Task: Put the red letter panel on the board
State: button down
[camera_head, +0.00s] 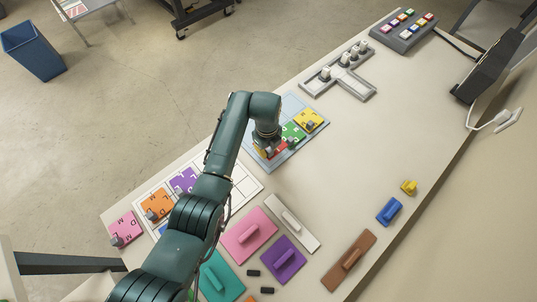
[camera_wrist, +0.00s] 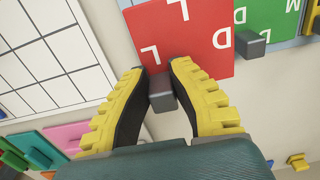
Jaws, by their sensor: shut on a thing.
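The red letter panel (camera_wrist: 205,55) has white letters and a grey knob (camera_wrist: 161,92). My gripper (camera_wrist: 160,76) has yellow ribbed fingers, shut on this knob. In the head view, the red panel (camera_head: 280,147) shows only in part beside my gripper (camera_head: 264,151), and my arm hides the rest. The light-blue board (camera_head: 282,163) is under or just below it. The green panel (camera_head: 293,131) and yellow panel (camera_head: 309,120) lie on the board in a row with it. The red panel sits slightly askew to the green one. I cannot tell whether it touches the board.
A white grid sheet (camera_head: 243,181) holds purple (camera_head: 184,180) and orange (camera_head: 156,204) panels; a pink panel (camera_head: 124,229) is beyond. Handled pads, including pink (camera_head: 242,243), purple (camera_head: 278,269) and brown (camera_head: 351,273), lie in front. A grey T-shaped tray (camera_head: 352,84) stands behind the board.

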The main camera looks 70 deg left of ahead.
notch_tip(320, 180, down, 5)
jog(key=shift+a+b, duration=0.1)
jog(key=shift+b, duration=0.4)
jog(key=shift+f, duration=0.2)
jog(key=c, duration=1.1)
grip_release()
notch_tip(320, 180, up, 12)
jog(key=shift+r+p, duration=0.2)
jog(key=shift+p, duration=1.05)
